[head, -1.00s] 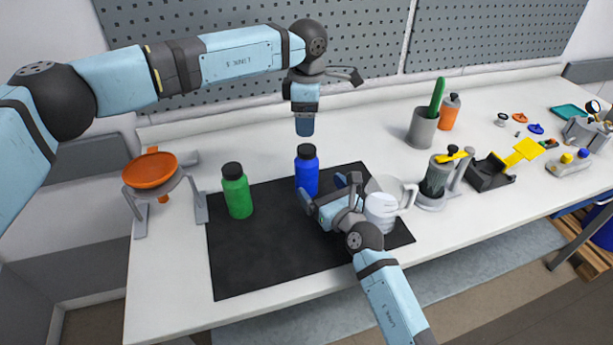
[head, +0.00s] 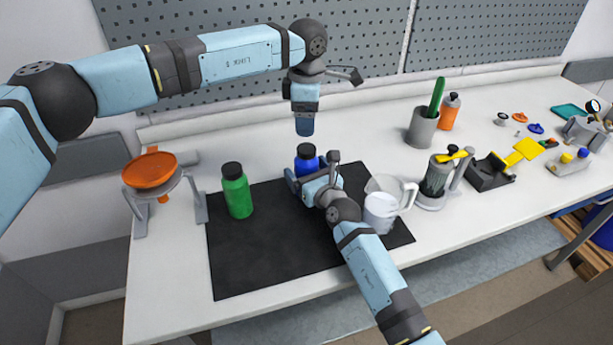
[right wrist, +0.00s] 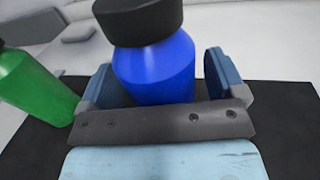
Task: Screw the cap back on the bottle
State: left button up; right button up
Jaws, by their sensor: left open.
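The blue bottle (head: 308,167) stands upright near the back edge of the black mat (head: 255,255). A black cap (head: 306,149) sits on its top; whether it is screwed tight cannot be told. In the right wrist view the cap (right wrist: 138,20) and the blue bottle (right wrist: 157,72) are close up. My right gripper (head: 306,181) has its fingers on either side of the bottle's body, low down. It is open, with a visible gap at the right finger. My left gripper (head: 304,127) is open and empty, pointing down above the cap, apart from it.
A green bottle (head: 237,195) with a black cap stands left on the mat. An orange funnel (head: 150,170) sits on a stand at the left. The mat's front is clear.

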grip_shut()
pick_arm(q)
jog(key=n, duration=1.6)
jog(key=shift+n, duration=0.3)
jog(key=n, duration=0.5)
jog(key=shift+n, duration=0.4)
